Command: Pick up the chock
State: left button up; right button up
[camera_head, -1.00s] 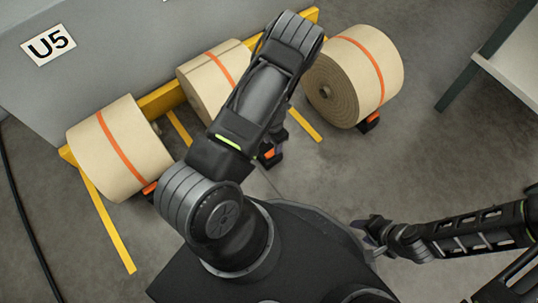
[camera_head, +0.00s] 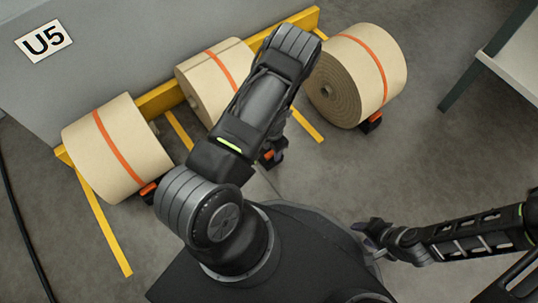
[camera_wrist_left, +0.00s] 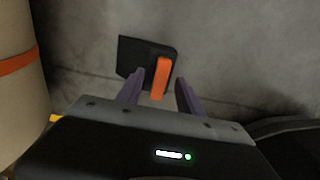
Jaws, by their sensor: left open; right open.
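In the left wrist view, a black chock (camera_wrist_left: 133,57) with an upright orange handle (camera_wrist_left: 160,78) rests on the floor. My left gripper (camera_wrist_left: 160,75) is open, its two purple-grey fingers on either side of the handle's lower part. Contact cannot be told. In the head view, a chock with orange (camera_head: 268,155) shows beside my left arm, which hides most of that gripper. Other chocks sit at the left roll (camera_head: 148,190) and right roll (camera_head: 370,122). My right gripper (camera_head: 366,234) is open and empty, low at the right.
A table (camera_head: 510,70) stands at upper right. Floor (camera_head: 420,150) before it is clear.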

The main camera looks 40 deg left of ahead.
pick_arm(q)
grip_shut()
dwell(0.5)
